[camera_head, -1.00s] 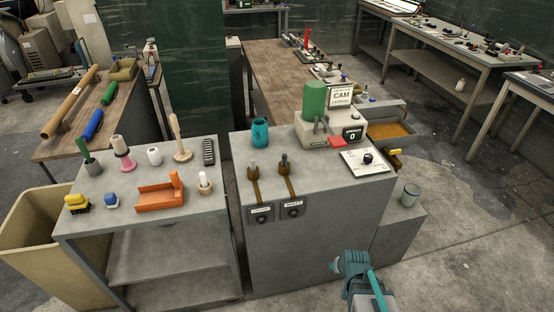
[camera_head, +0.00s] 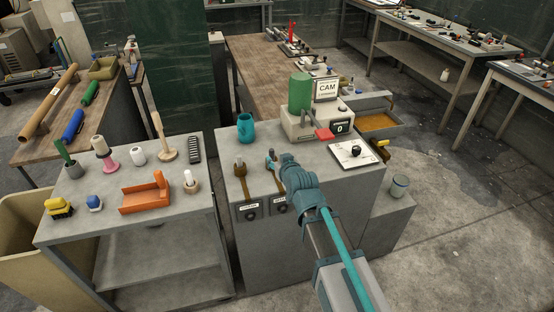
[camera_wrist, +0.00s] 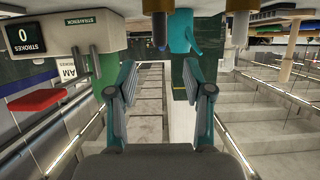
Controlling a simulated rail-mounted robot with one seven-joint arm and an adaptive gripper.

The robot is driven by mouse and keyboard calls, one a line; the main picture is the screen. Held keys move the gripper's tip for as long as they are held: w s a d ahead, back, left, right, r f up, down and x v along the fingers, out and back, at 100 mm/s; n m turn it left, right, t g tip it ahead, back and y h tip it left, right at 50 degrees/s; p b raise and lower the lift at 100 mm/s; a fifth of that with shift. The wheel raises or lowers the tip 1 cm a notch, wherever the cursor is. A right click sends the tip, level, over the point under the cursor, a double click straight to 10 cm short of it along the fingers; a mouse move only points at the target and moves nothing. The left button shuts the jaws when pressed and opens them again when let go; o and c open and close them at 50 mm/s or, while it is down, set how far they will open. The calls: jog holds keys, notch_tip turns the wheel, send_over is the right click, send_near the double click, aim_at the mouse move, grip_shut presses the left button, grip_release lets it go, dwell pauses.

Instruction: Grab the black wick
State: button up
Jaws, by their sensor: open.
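Two brown wick-like pieces with straps stand near the front of the grey cabinet top. The dark-tipped one, seemingly the black wick, shows in the wrist view (camera_wrist: 158,26) at the top, beyond the gap between my fingers. In the head view my gripper hides most of it. The other wick (camera_head: 239,165), with a paler tip, stands to its left and also shows in the wrist view (camera_wrist: 238,28). My gripper (camera_wrist: 160,78) is open and empty, its fingers apart and not around the wick. In the head view it is low over the cabinet top (camera_head: 279,160).
A teal cup (camera_head: 246,129) stands just behind the wicks. A cart (camera_head: 110,220) with several items stands left.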

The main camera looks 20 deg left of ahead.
aim_at(272, 153)
jog(key=p+x, duration=0.3)
jog(key=x, duration=0.7)
jog(key=shift+d+f+p, duration=0.1)
jog(key=shift+p, duration=0.2)
jog(key=shift+c, duration=0.3)
jog(key=c, duration=0.9)
